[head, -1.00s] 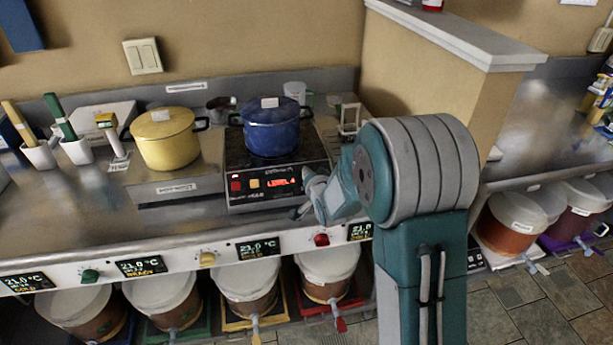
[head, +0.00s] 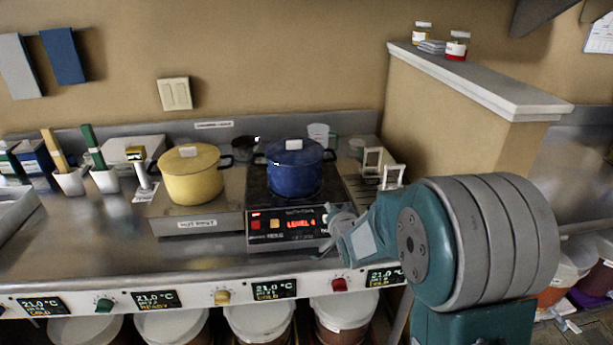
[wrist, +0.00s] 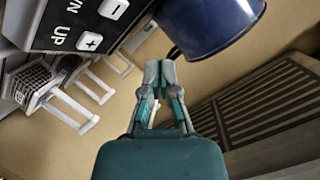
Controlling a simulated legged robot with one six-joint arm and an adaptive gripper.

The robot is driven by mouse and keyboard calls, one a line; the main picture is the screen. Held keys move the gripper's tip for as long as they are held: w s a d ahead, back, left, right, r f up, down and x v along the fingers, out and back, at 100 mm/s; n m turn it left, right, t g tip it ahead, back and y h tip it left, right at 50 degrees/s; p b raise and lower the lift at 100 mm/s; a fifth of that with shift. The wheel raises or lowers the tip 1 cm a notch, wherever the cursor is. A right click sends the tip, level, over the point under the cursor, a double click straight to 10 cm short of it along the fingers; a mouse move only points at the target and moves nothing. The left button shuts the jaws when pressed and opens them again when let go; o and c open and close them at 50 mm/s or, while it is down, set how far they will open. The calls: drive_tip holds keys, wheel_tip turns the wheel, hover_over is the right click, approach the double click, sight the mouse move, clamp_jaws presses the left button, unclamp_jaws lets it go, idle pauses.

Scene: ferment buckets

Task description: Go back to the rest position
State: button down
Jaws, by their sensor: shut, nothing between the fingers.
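My gripper (wrist: 158,75) is shut and empty, its fingertips together in the wrist view. In the head view my gripper (head: 335,218) is partly hidden behind my own arm, just in front of the right side of the hot plate (head: 290,226), whose red display reads LEVEL 4. A blue pot (head: 293,170) with a lid stands on the hot plate; its lower part also shows in the wrist view (wrist: 212,22). The gripper appears apart from the pot.
Tool holders (head: 70,183) are at the left. Lidded buckets (head: 258,322) sit below the counter's control panel (head: 208,297). A partition wall (head: 450,115) rises at right.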

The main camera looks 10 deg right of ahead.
drive_tip(key=s+r+n+g, duration=0.2)
drive_tip(key=s+g, duration=0.1)
drive_tip(key=s, duration=0.8)
drive_tip(key=s+r+n+g, duration=0.3)
drive_tip(key=s, duration=0.9)
drive_tip(key=s+r+n+g+h, duration=0.1)
drive_tip(key=s+r+n+g, duration=0.1)
drive_tip(key=s, duration=1)
drive_tip(key=shift+r+n+g, duration=0.3)
drive_tip(key=shift+r+g, duration=0.3)
drive_tip(key=shift+g, duration=0.1)
